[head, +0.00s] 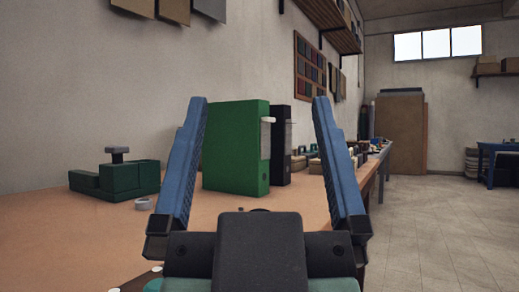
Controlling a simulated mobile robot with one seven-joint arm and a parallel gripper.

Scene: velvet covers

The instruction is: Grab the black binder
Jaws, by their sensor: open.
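The black binder (281,146) stands upright on the workbench (75,228), just behind and to the right of a larger green binder. Only its narrow right part shows, with a pale label on it. The green binder hides the rest. My gripper (259,105) is open and empty, its two blue fingers spread wide. In the picture, the black binder and the green binder (236,150) both lie between the fingers, beyond them. I cannot see any contact between the fingers and either binder.
A dark green clamp-like tool (116,177) sits on the bench at left. A small grey ring (144,203) lies near the left finger. Several small items (314,160) stand behind the black binder, along the bench. A wall runs along the left; open floor (440,235) lies right.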

